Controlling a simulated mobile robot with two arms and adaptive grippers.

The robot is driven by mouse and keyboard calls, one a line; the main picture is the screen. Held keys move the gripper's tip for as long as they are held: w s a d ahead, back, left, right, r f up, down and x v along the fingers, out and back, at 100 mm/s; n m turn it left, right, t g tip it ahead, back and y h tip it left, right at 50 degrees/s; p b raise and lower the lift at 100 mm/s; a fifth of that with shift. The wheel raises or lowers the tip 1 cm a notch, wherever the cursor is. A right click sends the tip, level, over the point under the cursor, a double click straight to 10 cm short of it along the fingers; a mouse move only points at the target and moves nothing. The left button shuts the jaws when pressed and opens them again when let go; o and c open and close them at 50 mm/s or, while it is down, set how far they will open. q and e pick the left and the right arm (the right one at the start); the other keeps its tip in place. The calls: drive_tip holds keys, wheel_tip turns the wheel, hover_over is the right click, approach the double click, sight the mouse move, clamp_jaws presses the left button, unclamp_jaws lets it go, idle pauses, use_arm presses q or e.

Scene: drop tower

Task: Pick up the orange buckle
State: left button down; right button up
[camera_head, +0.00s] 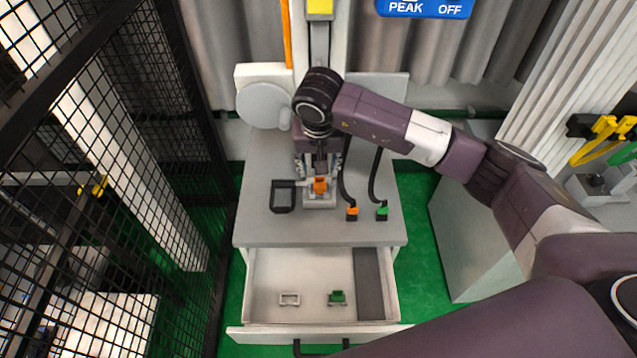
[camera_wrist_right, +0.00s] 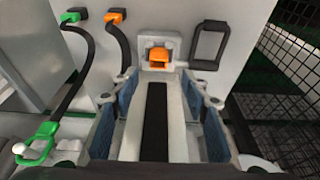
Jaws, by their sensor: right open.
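The orange buckle (camera_head: 320,185) sits in a pale grey holder on the cabinet top, under my right arm. In the right wrist view the orange buckle (camera_wrist_right: 158,57) is at the upper middle, in front of the holder's block. My right gripper (camera_head: 319,168) points down above it, and its fingers partly cover the holder in the head view. In the wrist view my right gripper (camera_wrist_right: 158,95) is open, with its blue-padded fingers wide apart and nothing gripped between them. The buckle lies beyond the fingertips. My left gripper is not in view.
A black frame handle (camera_head: 283,196) stands beside the holder. Black cables end in an orange plug (camera_head: 352,212) and a green plug (camera_head: 382,211). The open drawer (camera_head: 320,328) below holds a grey piece (camera_head: 290,299) and a green piece (camera_head: 338,298). A mesh fence (camera_head: 150,90) stands left.

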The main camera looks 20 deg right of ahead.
sight(320, 186)
drive_tip(key=p+x, duration=0.2)
drive_tip(key=x, duration=0.4)
drive_tip(key=shift+s+d+f, duration=0.1)
drive_tip(key=shift+s+f, duration=0.05)
drive_tip(key=shift+s, duration=0.05)
drive_tip(key=shift+w+f, duration=0.15)
drive_tip(key=shift+f, duration=0.25)
drive_tip(key=c, duration=1.1)
drive_tip(key=shift+r, duration=0.15)
